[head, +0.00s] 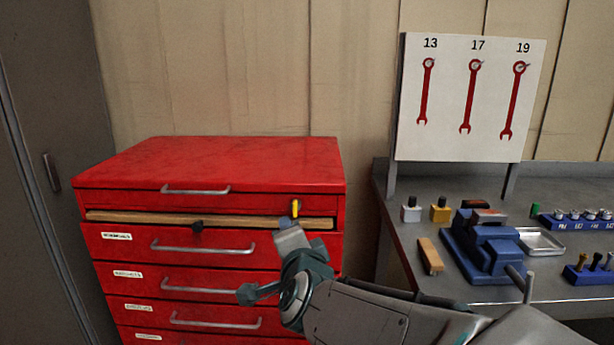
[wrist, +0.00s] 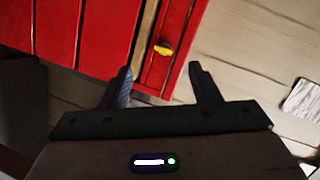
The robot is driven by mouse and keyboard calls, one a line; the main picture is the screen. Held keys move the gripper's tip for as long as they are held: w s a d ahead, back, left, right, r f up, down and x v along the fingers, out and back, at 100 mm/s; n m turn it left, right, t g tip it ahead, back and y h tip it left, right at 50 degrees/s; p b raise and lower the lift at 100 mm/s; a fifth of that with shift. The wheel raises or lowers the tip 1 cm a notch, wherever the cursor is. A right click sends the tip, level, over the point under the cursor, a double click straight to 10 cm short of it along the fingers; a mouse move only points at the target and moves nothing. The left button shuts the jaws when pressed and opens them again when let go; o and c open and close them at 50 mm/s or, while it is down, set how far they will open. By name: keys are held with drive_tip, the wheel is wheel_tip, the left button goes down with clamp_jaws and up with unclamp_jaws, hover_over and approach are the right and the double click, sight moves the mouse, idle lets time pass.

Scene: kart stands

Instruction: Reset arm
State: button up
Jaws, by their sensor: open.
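My gripper (wrist: 160,70) is open in the wrist view, its two dark fingers apart with nothing between them. It points toward the red tool cabinet (head: 215,160), which also shows in the wrist view (wrist: 100,30). In the head view my arm reaches in from the lower right, in front of the cabinet's right side; the fingers are not clear there. A small yellow piece (head: 295,208) is at the cabinet's upper right front. It also shows beyond the fingertips in the wrist view (wrist: 163,48), apart from them.
A wood-coloured strip (head: 150,217) shows below the cabinet's top drawer front. A grey workbench (head: 470,288) at right carries a blue vise (head: 485,245), a wooden-handled item (head: 430,256) and small blocks. A wrench board (head: 470,100) stands behind it. A grey locker (head: 45,150) is at left.

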drive_tip(key=s+d+r+n+g+h+p, duration=0.2)
drive_tip(key=s+d+n+g+p, duration=0.9)
drive_tip(key=s+d+p, duration=0.4)
drive_tip(key=s+d+g, duration=0.1)
drive_tip(key=s+d, duration=0.1)
drive_tip(key=s, duration=0.1)
drive_tip(key=shift+s+d+r+n+g+h, duration=0.15)
drive_tip(key=shift+s+d+n+g+h, duration=0.15)
drive_tip(key=shift+d+h, duration=0.1)
